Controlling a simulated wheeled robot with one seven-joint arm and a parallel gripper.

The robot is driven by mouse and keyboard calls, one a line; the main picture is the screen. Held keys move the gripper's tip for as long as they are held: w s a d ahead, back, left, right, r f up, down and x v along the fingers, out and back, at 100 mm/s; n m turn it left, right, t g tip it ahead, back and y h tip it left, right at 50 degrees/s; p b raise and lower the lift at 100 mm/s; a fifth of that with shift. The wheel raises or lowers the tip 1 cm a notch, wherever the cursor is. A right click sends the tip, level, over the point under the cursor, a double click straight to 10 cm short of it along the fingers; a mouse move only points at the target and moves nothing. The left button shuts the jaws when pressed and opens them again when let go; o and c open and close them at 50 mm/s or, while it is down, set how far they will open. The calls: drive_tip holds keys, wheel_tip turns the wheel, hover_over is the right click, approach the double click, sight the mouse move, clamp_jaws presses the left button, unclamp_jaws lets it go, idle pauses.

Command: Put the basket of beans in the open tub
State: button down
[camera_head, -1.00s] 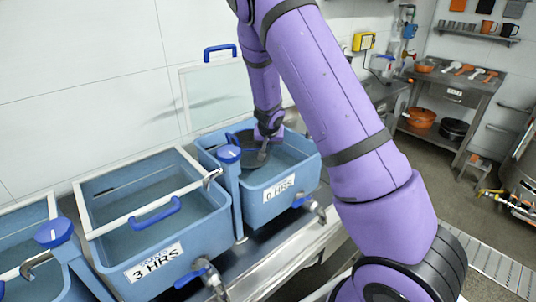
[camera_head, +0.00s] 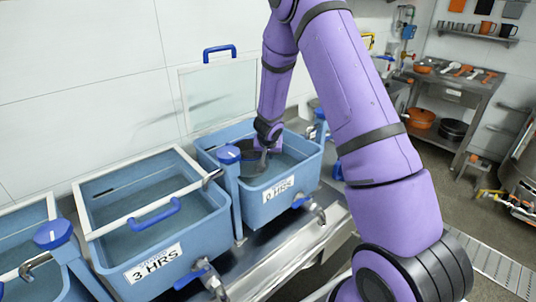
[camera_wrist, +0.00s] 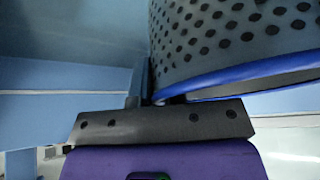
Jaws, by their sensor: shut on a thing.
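My gripper (camera_head: 266,146) is shut on the rim of the basket (camera_head: 252,162), a dark round container within the opening of the open tub (camera_head: 270,207). This blue tub is labelled 0 HRS, and its clear lid (camera_head: 222,95) stands raised against the wall. In the wrist view, the basket (camera_wrist: 225,35) shows a grey perforated wall and a blue rim beside my gripper (camera_wrist: 143,85). The beans are not visible. I cannot tell whether the basket touches the tub's floor.
A tub marked 3 HRS (camera_head: 165,262) with its lid down stands to the left, and another tub (camera_head: 25,262) is at the far left. Blue-topped posts (camera_head: 230,155) stand between them. A steel counter (camera_head: 275,250) runs in front. Shelves with pans are at the right.

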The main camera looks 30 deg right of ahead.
drive_tip(key=shift+f, duration=0.55)
drive_tip(key=c, duration=1.2)
unclamp_jaws()
drive_tip(key=shift+r, duration=0.1)
